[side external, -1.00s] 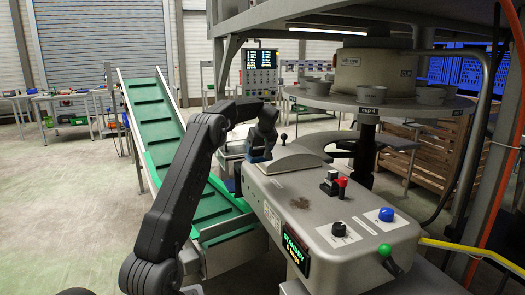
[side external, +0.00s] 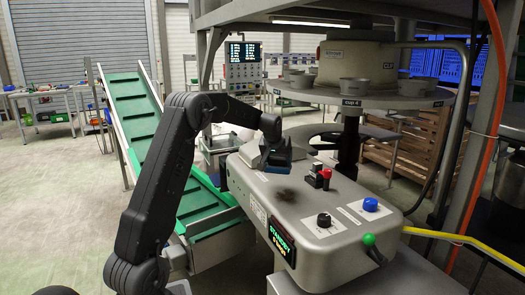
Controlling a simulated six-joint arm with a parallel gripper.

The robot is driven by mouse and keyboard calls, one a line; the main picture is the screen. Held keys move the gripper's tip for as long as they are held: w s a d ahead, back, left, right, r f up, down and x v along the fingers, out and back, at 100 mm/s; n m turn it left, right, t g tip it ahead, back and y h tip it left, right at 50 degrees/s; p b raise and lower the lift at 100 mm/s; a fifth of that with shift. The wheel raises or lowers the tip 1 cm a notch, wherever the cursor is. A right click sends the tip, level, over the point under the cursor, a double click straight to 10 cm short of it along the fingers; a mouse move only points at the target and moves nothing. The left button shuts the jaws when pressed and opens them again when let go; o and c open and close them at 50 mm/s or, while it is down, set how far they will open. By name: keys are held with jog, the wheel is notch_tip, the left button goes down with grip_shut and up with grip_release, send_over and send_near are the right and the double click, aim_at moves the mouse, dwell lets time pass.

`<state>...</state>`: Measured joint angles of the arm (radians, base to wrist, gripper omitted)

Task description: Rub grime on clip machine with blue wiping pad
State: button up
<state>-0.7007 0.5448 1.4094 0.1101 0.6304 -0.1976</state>
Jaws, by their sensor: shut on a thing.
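The clip machine (side external: 272,207) is a grey rounded housing at the centre right of the side view. A dark smudge of grime (side external: 287,195) lies on its top, left of the red and black switches. My gripper (side external: 276,158) is over the far end of the machine's top, beyond the grime. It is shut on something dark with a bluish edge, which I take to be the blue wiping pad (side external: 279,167). The pad is small and partly hidden by the gripper. I cannot tell whether it touches the machine.
Red and black switches (side external: 322,177), a black knob (side external: 324,220), a blue button (side external: 370,204) and a green-tipped lever (side external: 369,240) stand out from the machine. A green conveyor (side external: 140,118) rises at the left. A round table with cups (side external: 365,100) stands behind.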

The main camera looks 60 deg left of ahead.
jog(key=shift+w+d+f, duration=0.15)
jog(key=shift+d+f, duration=0.1)
jog(key=shift+d, duration=0.25)
jog(key=shift+f, duration=3.75)
jog(key=shift+d+f, duration=0.1)
jog(key=shift+d, duration=5.15)
jog(key=shift+a, duration=5.35)
jog(key=shift+w, duration=1.15)
jog(key=shift+s+d, duration=0.1)
jog(key=shift+d, duration=4.95)
jog(key=shift+a, duration=5.1)
jog(key=shift+d+r, duration=0.1)
jog(key=shift+r, duration=3.95)
